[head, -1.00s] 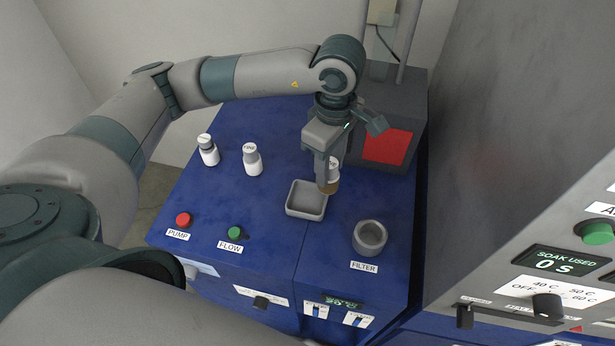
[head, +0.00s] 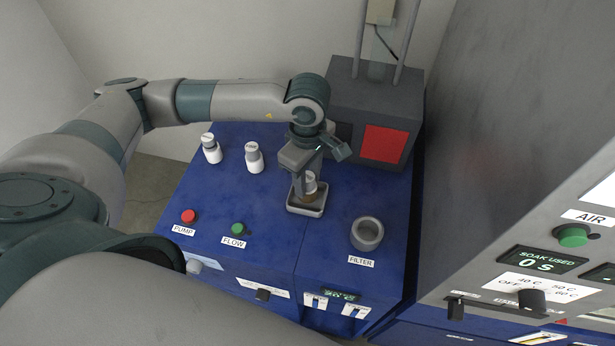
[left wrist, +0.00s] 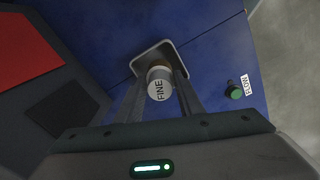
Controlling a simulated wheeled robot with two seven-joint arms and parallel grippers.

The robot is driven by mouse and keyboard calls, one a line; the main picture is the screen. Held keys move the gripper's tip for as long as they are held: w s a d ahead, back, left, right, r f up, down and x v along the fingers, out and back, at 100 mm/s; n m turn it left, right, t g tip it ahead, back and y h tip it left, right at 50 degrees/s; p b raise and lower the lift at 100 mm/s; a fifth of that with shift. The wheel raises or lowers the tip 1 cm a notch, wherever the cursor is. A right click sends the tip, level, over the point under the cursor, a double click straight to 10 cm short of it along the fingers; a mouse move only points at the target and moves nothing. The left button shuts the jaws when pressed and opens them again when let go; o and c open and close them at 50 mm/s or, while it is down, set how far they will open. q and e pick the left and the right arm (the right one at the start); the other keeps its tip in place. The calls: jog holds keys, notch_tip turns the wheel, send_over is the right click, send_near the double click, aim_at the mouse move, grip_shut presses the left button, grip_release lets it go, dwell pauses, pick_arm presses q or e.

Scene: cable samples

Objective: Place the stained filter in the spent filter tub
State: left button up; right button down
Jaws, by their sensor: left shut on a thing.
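A filter (head: 309,184), white on top with a brown stained lower part, is between the fingers of my left gripper (head: 308,192). In the left wrist view the filter (left wrist: 159,85) shows a white body marked "FINE" and a pale cap. My left gripper is shut on it and holds it upright over or inside the grey square tub (head: 293,207). The tub's rim also shows in the left wrist view (left wrist: 143,60). I cannot tell whether the filter touches the tub's floor. My right gripper is not in view.
Two white bottle-like filters (head: 211,150) (head: 254,158) stand at the back left. A round grey holder (head: 367,234) labelled FILTER is at the right. Red (head: 188,216) and green (head: 237,229) buttons are in front. A dark box (head: 375,110) stands behind.

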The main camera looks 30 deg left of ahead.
pick_arm(q)
jog(key=shift+f, duration=0.55)
jog(key=shift+f, duration=0.2)
jog(key=o, duration=1.2)
jog(key=shift+r, duration=0.1)
